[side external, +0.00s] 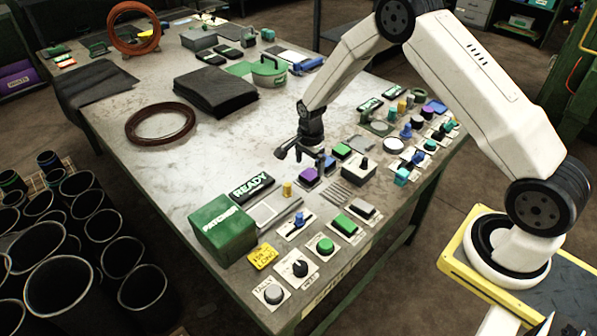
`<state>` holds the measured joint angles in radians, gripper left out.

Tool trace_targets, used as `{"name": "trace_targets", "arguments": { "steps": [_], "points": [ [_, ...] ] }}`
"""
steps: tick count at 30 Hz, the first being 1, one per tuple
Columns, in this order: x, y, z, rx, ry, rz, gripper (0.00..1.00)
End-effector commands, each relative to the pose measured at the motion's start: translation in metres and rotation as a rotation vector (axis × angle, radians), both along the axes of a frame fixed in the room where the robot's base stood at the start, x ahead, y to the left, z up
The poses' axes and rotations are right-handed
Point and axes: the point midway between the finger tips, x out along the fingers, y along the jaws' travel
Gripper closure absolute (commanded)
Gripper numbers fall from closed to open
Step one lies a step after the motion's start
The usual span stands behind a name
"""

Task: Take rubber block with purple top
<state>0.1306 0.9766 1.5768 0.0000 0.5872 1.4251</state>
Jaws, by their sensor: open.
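A small dark block with a purple top (307,175) sits on the worktable (225,160), right of the middle. My gripper (318,163) is open and points down just above and beside this block. Its fingers overlap the block's far edge in this view, and I cannot tell whether they touch it. Nothing shows between the fingers.
A yellow cylinder (287,189) and a READY sign (252,187) are on the left. Buttons and switches crowd the near edge.

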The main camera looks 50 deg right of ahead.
Motion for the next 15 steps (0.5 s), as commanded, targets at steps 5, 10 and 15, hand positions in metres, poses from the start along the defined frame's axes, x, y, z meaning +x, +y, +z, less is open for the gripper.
{"name": "trace_targets", "arguments": {
  "steps": [5, 10, 15],
  "points": [
    [-0.001, -0.001, -0.021, 0.000, 0.002, 0.000, 0.00],
    [-0.001, -0.001, -0.034, 0.000, 0.002, 0.000, 0.00],
    [-0.001, -0.001, -0.038, 0.000, 0.001, 0.000, 0.00]
  ]
}}
